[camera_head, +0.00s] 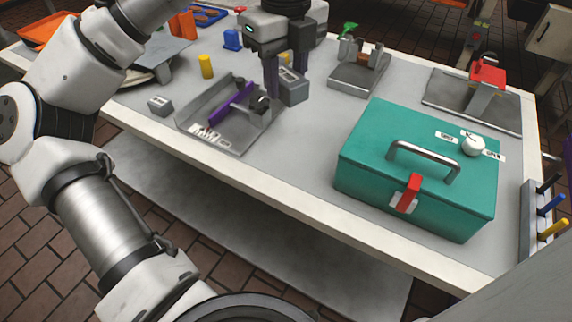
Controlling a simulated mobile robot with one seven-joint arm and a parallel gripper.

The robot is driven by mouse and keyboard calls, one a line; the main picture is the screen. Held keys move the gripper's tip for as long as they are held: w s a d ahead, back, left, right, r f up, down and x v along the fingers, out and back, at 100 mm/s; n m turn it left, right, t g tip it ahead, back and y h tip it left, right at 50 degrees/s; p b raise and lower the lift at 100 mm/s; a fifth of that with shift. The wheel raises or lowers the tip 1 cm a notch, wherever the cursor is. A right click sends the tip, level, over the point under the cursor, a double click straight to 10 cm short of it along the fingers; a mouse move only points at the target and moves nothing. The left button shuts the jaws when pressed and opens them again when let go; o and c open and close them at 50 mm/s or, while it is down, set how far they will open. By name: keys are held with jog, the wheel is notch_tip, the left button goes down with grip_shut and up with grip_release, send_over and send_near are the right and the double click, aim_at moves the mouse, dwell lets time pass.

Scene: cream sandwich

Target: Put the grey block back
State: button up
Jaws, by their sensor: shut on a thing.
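My gripper (284,79) is at the top middle of the head view, pointing down. Its dark fingers are shut on a grey block (295,90), just right of the grey tray. Whether this block touches the table or hangs just above it is hard to tell. Another small grey block (159,105), with a marking on top, sits on the table left of the tray, apart from my gripper.
The grey tray (240,148) holds a purple bar (232,103). A teal lidded box (365,150) with a handle stands at the right. A yellow cylinder (206,66) and a metal fixture (345,74) stand farther back. Bare table lies between tray and box.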

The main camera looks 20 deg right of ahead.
aim_at(286, 167)
notch_tip(286, 167, down, 18)
jog(key=shift+f, duration=0.15)
jog(key=shift+f, duration=0.15)
jog(key=o, duration=1.1)
notch_tip(286, 167, up, 12)
